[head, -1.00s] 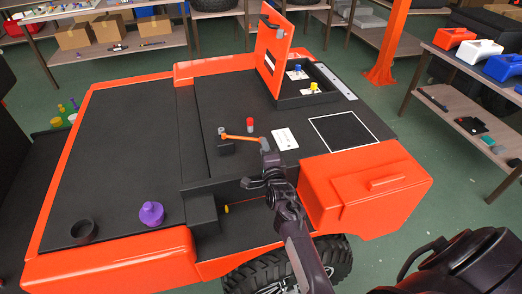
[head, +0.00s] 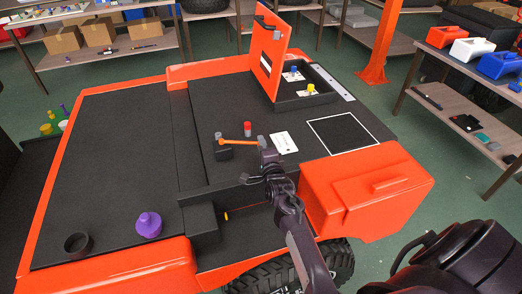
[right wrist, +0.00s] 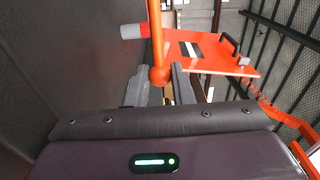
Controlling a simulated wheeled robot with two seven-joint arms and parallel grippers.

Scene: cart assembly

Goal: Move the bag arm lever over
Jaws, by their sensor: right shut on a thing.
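The bag arm lever (head: 238,141) is an orange rod on the cart's black deck, lying nearly level across the head view above a small black block (head: 223,153). My right gripper (head: 264,147) is at the lever's right end, shut on it. In the right wrist view the lever (right wrist: 157,40) runs down to a round orange end between the fingers of my right gripper (right wrist: 163,88). The exact finger contact is partly hidden. My left gripper is not in view.
A red-topped cylinder (head: 247,129) stands just behind the lever, with a white card (head: 284,142) to the right. An upright orange panel (head: 270,55) is farther back. An orange box (head: 365,190) stands beside my right arm. A purple knob (head: 149,225) is at left front.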

